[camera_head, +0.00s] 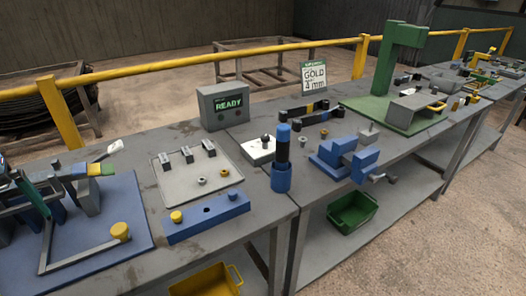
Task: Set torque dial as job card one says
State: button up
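A job card (314,76) stands upright at the back of the bench, with a green header too small to read and the words "GOLD" and "4 mm". A low white box with a dark knob on top (259,150) sits mid-bench and may be the torque dial; its markings cannot be read. My gripper is not in view.
A grey display box (223,106) reads "READY" in green. A blue and black upright cylinder (282,158), a blue vise (345,155), a blue block (206,217) and a pale plate with clamps (198,176) crowd the bench. A green press (395,70) stands further right.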

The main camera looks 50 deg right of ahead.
aim_at(265, 139)
jog(key=k+l, duration=0.15)
jog(key=l, duration=0.25)
jog(key=k+l+u, duration=0.15)
jog(key=l, duration=0.2)
jog(key=k+l, duration=0.1)
jog(key=l, duration=0.3)
jog(key=k+l+u, duration=0.15)
jog(key=l, duration=0.2)
jog(key=k+l, duration=0.2)
jog(key=l, duration=0.15)
jog(key=u, duration=0.05)
